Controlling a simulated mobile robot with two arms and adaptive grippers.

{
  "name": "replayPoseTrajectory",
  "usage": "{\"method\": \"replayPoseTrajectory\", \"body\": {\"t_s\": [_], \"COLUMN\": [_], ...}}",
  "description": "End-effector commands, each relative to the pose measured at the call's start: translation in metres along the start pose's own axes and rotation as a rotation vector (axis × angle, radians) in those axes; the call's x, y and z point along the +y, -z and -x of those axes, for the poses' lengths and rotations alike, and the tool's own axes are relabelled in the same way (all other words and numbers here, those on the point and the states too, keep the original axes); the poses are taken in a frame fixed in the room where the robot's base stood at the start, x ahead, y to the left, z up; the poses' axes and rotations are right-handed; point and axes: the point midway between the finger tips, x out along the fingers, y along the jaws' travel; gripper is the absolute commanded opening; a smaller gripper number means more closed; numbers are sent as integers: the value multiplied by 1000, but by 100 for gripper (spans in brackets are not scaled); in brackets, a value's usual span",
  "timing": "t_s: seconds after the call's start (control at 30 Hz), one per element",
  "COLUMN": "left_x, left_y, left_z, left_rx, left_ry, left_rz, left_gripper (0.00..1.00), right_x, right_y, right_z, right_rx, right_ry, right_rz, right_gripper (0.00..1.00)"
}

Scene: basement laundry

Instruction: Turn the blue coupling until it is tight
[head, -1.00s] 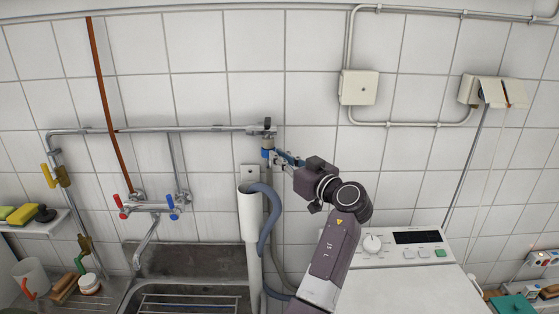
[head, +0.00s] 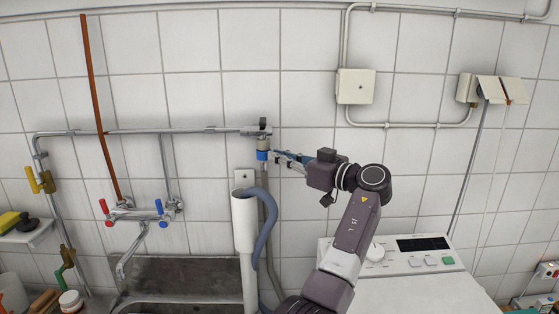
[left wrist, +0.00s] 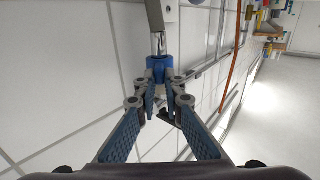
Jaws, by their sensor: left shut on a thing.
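The blue coupling (head: 262,155) sits under a small tap (head: 262,131) at the right end of the wall pipe. A grey hose hangs below it. In the left wrist view the coupling (left wrist: 159,63) is a blue ring at the tips of the blue-padded fingers. My left gripper (head: 271,156) reaches in from the right side of the coupling and is shut on it; its fingertips also show in the left wrist view (left wrist: 160,80). The coupling's far side is hidden, and its thread cannot be seen. My right gripper is not in view.
A white standpipe (head: 244,222) with a blue-grey drain hose (head: 263,235) stands just below the coupling. The washing machine (head: 415,285) is at lower right, the metal sink (head: 175,275) at lower left. A mixer tap (head: 140,215) is on the wall.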

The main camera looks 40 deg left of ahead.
Motion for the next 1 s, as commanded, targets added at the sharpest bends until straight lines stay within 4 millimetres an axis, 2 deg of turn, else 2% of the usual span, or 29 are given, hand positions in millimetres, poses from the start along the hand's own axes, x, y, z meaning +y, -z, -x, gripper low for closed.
{"method": "replayPoseTrajectory", "body": {"t_s": [0.07, 0.1, 0.27, 0.6, 0.77, 1.0], "left_x": [0, 0, 0, 0, 1, 1], "left_y": [0, 0, 0, 0, 0, 0], "left_z": [0, 0, 0, 5, 28, 80], "left_rx": [0, 0, 0, 0, 0, 1], "left_ry": [0, 0, 0, -2, -4, -4], "left_rz": [-1, -1, 0, 0, 0, 0], "left_gripper": [0, 10, 26, 26, 26, 26], "right_x": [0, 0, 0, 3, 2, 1], "right_y": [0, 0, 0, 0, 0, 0], "right_z": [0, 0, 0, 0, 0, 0], "right_rx": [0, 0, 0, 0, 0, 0], "right_ry": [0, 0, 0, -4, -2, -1], "right_rz": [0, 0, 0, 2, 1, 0], "right_gripper": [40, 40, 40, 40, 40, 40]}}
